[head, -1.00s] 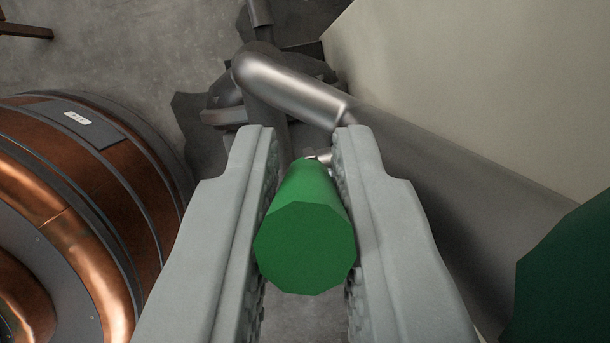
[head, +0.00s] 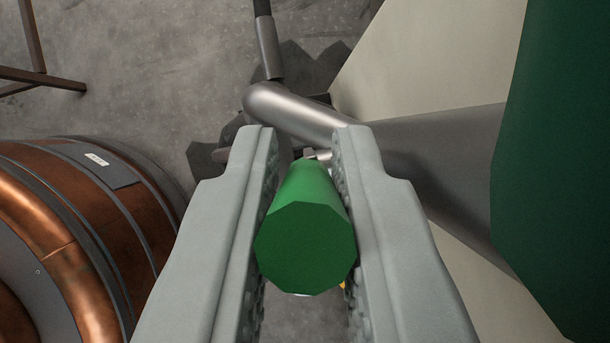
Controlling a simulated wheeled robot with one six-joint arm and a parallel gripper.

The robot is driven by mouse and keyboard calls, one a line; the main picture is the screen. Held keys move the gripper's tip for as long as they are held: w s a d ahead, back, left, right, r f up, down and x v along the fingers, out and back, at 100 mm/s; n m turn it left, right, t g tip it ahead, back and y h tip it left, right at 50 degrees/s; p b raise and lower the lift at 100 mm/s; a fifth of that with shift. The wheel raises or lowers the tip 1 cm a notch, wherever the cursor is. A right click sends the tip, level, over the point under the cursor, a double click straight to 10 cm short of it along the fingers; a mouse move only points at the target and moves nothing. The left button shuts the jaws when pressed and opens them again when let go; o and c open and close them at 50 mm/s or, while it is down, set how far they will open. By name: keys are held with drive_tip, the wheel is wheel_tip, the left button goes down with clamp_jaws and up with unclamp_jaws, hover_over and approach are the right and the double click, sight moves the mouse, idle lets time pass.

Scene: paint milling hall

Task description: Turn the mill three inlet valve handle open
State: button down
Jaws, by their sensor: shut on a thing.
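The green valve handle (head: 305,245) is in the middle of the view, its flat many-sided end facing me. My gripper (head: 305,150) is shut on it, with one grey jaw on each side touching the grip. A small pale metal piece shows just beyond the grip's far end. The rest of the handle's lever and the valve body are mostly hidden behind the grip and jaws. No writing that names the mill shows.
A grey pipe (head: 300,112) bends just beyond the jaws. A copper-coloured banded drum (head: 95,215) stands at the left. A large dark green shape (head: 555,170) fills the right edge, with a pale surface (head: 430,60) behind. Concrete floor (head: 150,50) shows at upper left.

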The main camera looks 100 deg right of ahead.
drive_tip(key=c, duration=1.4)
unclamp_jaws()
drive_tip(key=shift+d, duration=0.1)
drive_tip(key=shift+r, duration=0.1)
drive_tip(key=v, duration=1.7)
drive_tip(key=shift+d, duration=0.15)
drive_tip(key=shift+r, duration=0.1)
drive_tip(key=s+d+r+m+t+h, duration=0.2)
drive_tip(key=s+r+m+t, duration=0.3)
drive_tip(key=s+r, duration=0.2)
drive_tip(key=s+d+r+m+t+h, duration=0.2)
drive_tip(key=s+r+m+t, duration=0.3)
drive_tip(key=r, duration=0.7)
drive_tip(key=s+d+r+m+t+h, duration=0.1)
drive_tip(key=s+d+r+m+t, duration=0.1)
drive_tip(key=s+r+m+t, duration=0.3)
drive_tip(key=shift+s+r+t+h, duration=0.4)
drive_tip(key=shift+s+r, duration=1.9)
drive_tip(key=shift+s, duration=0.25)
